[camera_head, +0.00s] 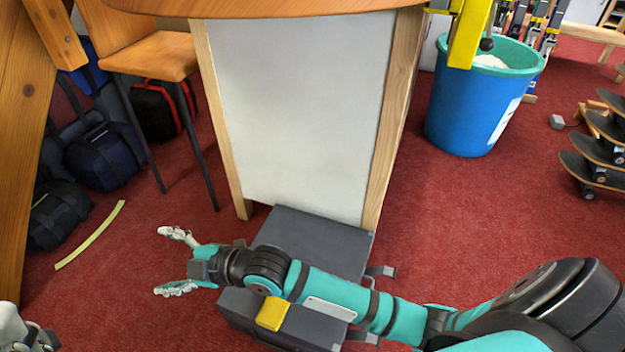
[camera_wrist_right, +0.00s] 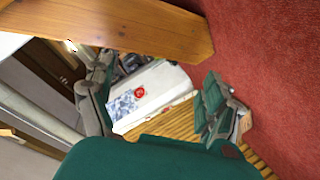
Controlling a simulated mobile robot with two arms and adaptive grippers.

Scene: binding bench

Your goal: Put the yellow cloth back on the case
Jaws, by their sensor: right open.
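The dark grey case (camera_head: 316,236) lies on the red carpet in front of the white panel; my right arm crosses over it and hides its middle. A small folded yellow cloth (camera_head: 272,313) appears to lie on the near part of the case, just below my right forearm in the picture. My right gripper (camera_head: 168,262) is open and empty, left of the case and apart from the cloth. Its spread fingers also show in the right wrist view (camera_wrist_right: 155,103), with neither cloth nor case between them. My left gripper (camera_head: 22,335) is only partly visible at the bottom left corner.
A pale yellow strip (camera_head: 90,236) lies on the carpet at left. Dark bags (camera_head: 104,157) and a chair (camera_head: 150,55) stand behind it. A blue bucket (camera_head: 470,105) and skateboards (camera_head: 596,172) are at right. The right wrist view shows a wooden board (camera_wrist_right: 110,25).

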